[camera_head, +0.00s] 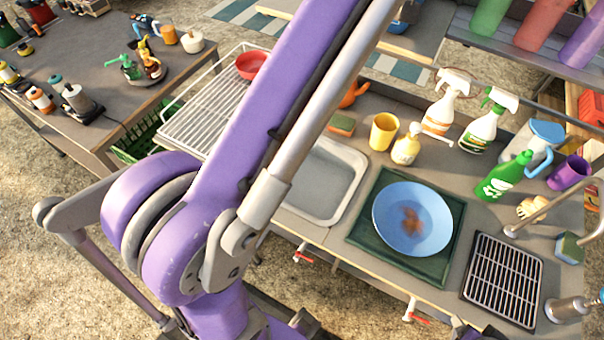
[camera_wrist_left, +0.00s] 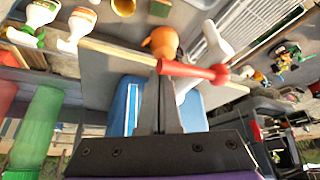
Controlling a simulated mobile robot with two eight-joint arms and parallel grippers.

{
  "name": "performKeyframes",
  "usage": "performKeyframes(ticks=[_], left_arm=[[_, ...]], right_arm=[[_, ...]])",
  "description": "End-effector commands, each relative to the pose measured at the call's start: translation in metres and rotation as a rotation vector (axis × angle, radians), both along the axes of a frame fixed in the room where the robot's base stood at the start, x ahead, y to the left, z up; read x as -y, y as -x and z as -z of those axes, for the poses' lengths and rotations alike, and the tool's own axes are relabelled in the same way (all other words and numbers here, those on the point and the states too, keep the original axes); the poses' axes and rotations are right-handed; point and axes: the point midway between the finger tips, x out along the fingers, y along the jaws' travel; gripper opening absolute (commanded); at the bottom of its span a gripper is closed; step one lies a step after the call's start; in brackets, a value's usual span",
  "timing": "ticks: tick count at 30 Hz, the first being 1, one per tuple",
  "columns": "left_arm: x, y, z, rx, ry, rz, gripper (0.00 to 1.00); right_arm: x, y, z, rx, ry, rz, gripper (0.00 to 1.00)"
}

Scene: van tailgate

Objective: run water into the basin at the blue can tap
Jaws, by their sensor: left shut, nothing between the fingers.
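A blue can (camera_wrist_left: 190,118) shows behind my left fingers in the left wrist view. A pale tap with a red lever (camera_wrist_left: 192,71) stands in front of it. My left gripper (camera_wrist_left: 160,75) is shut and empty, its tips close by the left end of the red lever. I cannot tell whether they touch it. In the head view my purple arm hides the left gripper and the can. The pale grey basin (camera_head: 322,185) is set in the counter, its left part hidden by my arm.
A blue plate (camera_head: 412,218) with a brown stain lies on a green mat (camera_head: 364,240), right of the basin. A yellow cup (camera_head: 383,131), spray bottles (camera_head: 446,104) and a sponge (camera_head: 341,123) stand behind. A wire rack (camera_head: 205,118) with a red bowl (camera_head: 250,65) is at left.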

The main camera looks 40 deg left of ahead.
Motion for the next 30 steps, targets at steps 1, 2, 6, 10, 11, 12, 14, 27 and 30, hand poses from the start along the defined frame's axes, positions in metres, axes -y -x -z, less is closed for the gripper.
performKeyframes(ticks=[1, 2, 6, 10, 11, 12, 14, 27, 30], left_arm=[[0.000, 0.002, 0.000, 0.000, 0.000, 0.000, 0.00], [0.000, 0.004, 0.000, 0.000, 0.000, 0.000, 0.00], [0.001, 0.010, 0.000, 0.000, 0.000, 0.000, 0.00], [0.002, 0.016, 0.000, 0.000, 0.000, 0.000, 0.00], [0.002, 0.017, 0.000, 0.000, 0.000, 0.000, 0.00], [0.002, 0.019, 0.000, 0.000, 0.000, 0.000, 0.00], [0.002, 0.022, 0.000, -0.001, 0.001, 0.000, 0.00], [0.004, 0.042, 0.000, -0.001, 0.001, 0.000, 0.00], [0.005, 0.046, 0.000, -0.001, 0.001, 0.000, 0.00]], right_arm=[[0.000, 0.000, 0.001, -0.001, 0.000, 0.000, 0.61], [0.000, 0.000, 0.001, -0.001, 0.000, 0.000, 0.61], [0.000, 0.001, 0.002, -0.002, 0.000, 0.000, 0.61], [0.000, 0.001, 0.004, -0.002, 0.000, 0.000, 0.61], [0.000, 0.001, 0.004, -0.003, 0.000, 0.000, 0.61], [0.000, 0.001, 0.004, -0.003, 0.000, 0.000, 0.61], [0.000, 0.002, 0.005, -0.003, 0.000, 0.000, 0.61], [0.000, 0.003, 0.007, -0.005, 0.000, 0.000, 0.61], [0.000, 0.003, 0.008, -0.005, 0.000, 0.000, 0.61]])
